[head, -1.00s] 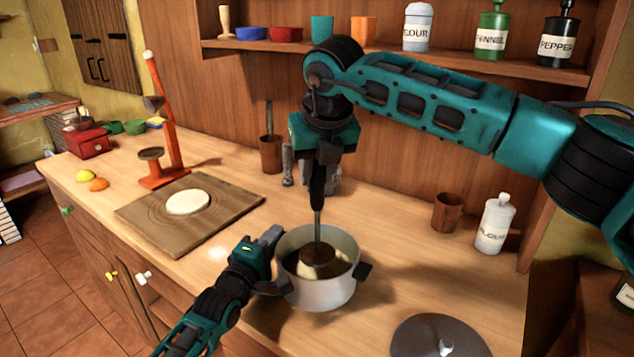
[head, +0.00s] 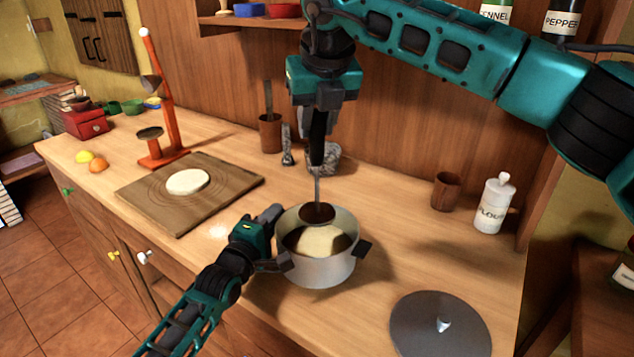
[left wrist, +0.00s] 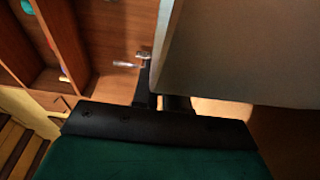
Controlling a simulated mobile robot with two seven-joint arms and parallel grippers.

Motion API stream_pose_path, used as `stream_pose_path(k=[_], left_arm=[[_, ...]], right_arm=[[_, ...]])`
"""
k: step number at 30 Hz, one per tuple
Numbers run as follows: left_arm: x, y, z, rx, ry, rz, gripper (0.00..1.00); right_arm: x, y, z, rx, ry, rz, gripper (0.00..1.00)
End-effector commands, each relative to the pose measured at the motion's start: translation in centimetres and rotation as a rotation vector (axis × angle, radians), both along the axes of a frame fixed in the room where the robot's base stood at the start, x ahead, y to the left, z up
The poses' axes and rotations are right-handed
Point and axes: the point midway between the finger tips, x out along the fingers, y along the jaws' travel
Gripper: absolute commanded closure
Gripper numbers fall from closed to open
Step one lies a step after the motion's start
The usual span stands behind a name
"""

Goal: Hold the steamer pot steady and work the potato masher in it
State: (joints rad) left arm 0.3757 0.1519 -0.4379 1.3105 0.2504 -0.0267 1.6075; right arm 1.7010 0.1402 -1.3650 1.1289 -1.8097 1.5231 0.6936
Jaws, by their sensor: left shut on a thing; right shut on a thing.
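The steamer pot (head: 322,272) is a light grey pot with dark side handles, upright on the counter, with a pale mass (head: 318,241) inside. My left gripper (head: 277,264) is shut on the pot's left handle. In the left wrist view the pot's grey wall (left wrist: 235,55) fills the upper right. My right gripper (head: 317,148) is above the pot, shut on the dark handle of the potato masher (head: 317,213). The masher hangs upright, its round brown head at about the far rim's height, above the pale mass.
A grey lid (head: 415,325) lies at the front right. A wooden board (head: 220,207) with a pale dough round (head: 188,181) lies left of the pot. A brown cup (head: 446,191) and a white flour jar (head: 493,205) stand to the right. A stone mortar (head: 325,160) stands behind.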

Motion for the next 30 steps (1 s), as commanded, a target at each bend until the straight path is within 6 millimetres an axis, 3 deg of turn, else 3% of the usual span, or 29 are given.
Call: stream_pose_path(k=[12,13,21,30], left_arm=[[0.00,0.00,-0.01,0.000,0.000,0.000,1.00],[0.00,0.00,-0.01,0.000,0.000,0.000,0.85],[0.00,0.00,0.00,0.000,0.000,0.000,0.59],[-0.11,0.04,-0.03,0.000,0.000,0.000,0.57]], right_arm=[[0.01,-0.02,0.01,0.000,-0.001,0.000,1.00],[0.01,-0.02,0.01,0.000,-0.001,0.000,1.00],[0.02,-0.02,0.02,0.001,-0.001,-0.001,1.00],[0.02,-0.02,0.02,0.001,-0.001,-0.001,1.00]])
